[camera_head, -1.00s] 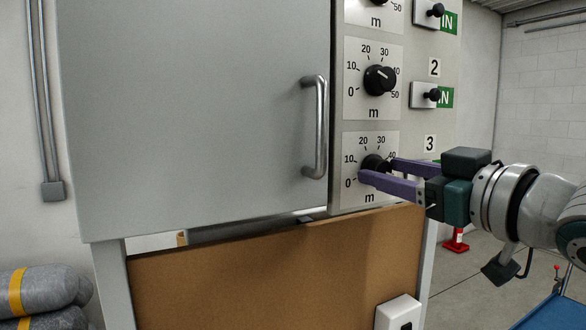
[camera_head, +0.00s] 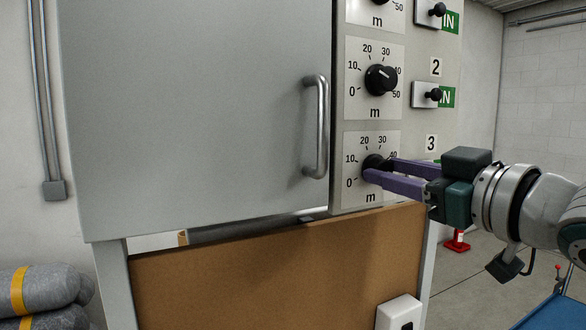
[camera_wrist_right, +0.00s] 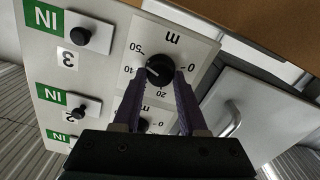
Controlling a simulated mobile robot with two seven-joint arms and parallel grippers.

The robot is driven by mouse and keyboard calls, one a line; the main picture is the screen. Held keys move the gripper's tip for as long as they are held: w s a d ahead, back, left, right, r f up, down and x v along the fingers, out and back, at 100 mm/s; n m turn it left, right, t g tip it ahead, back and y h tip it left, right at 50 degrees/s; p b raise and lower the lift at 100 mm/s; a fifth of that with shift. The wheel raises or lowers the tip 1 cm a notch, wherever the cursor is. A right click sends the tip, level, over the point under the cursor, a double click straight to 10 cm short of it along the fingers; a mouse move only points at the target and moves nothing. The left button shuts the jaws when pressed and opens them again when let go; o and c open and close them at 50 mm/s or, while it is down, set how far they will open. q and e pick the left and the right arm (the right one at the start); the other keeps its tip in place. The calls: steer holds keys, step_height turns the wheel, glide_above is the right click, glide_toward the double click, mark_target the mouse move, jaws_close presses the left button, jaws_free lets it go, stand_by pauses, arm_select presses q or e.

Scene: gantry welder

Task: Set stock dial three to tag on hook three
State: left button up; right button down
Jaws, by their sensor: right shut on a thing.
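Stock dial three is a black knob (camera_head: 375,162) on a white scale plate (camera_head: 350,200) marked 0 to 50 m, low on the panel beside the label 3 (camera_head: 431,143). My right gripper (camera_head: 372,171) reaches in from the right with its purple fingers shut on the knob. In the right wrist view the knob (camera_wrist_right: 160,69) sits between the fingertips; its white pointer line is toward the 40 to 50 side of the scale, though the exact value is hard to read. Hook three and its tag are not in view. My left gripper is not in view.
Dial two (camera_head: 380,80) sits above, its mark to the upper right. IN switches (camera_head: 434,95) line the panel's right side. A grey door with a steel handle (camera_head: 316,127) is left of the dials. A brown board (camera_head: 270,265) and a white box (camera_head: 398,313) are below.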

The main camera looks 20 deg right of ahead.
steer(key=shift+n+p, duration=0.35)
steer(key=shift+n, duration=3.55)
steer(key=shift+c, duration=2.2)
jaws_free()
